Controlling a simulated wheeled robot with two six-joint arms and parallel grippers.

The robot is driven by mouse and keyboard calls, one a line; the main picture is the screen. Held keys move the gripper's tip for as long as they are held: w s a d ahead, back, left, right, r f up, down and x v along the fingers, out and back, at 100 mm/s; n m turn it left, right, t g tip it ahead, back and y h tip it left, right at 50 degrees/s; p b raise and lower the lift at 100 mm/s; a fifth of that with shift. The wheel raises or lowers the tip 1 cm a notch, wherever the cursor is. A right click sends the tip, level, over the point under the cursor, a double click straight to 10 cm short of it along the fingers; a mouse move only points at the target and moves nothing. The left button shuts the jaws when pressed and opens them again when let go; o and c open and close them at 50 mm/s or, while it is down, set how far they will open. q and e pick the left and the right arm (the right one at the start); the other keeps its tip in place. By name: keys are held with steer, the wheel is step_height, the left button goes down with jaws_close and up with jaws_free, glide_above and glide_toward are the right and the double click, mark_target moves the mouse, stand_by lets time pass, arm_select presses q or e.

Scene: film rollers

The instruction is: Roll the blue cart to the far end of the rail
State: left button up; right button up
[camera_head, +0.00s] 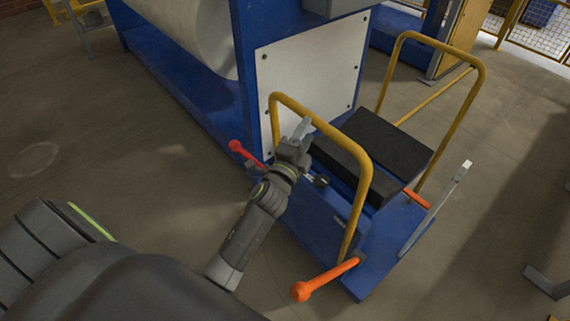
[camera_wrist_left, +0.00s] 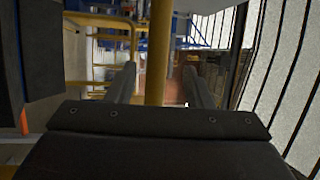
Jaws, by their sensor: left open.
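The blue cart (camera_head: 390,245) stands beside the machine in the head view, with black blocks (camera_head: 395,145) on it and yellow hoop handles at its near end (camera_head: 362,195) and far end (camera_head: 478,85). My left gripper (camera_head: 303,128) is open at the near hoop, just below its top bar. In the left wrist view a yellow upright bar (camera_wrist_left: 158,55) stands between the open fingers (camera_wrist_left: 160,85); I cannot tell whether they touch it. I cannot make out the rail clearly. My right gripper is not in view.
An orange-ended lever (camera_head: 325,280) sticks out of the cart's near side, and a red one (camera_head: 240,150) beside the machine. The blue machine with its white panel (camera_head: 310,75) and roll (camera_head: 190,30) stands left of the cart. Floor is open right of the cart.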

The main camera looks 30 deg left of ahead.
arm_select(q)
steer(key=s+f, duration=0.2)
steer(key=s, duration=0.9)
steer(key=shift+s+d, duration=0.25)
steer(key=shift+s, duration=0.15)
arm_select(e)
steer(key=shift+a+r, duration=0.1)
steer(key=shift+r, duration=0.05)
arm_select(q)
steer(key=shift+c, duration=0.2)
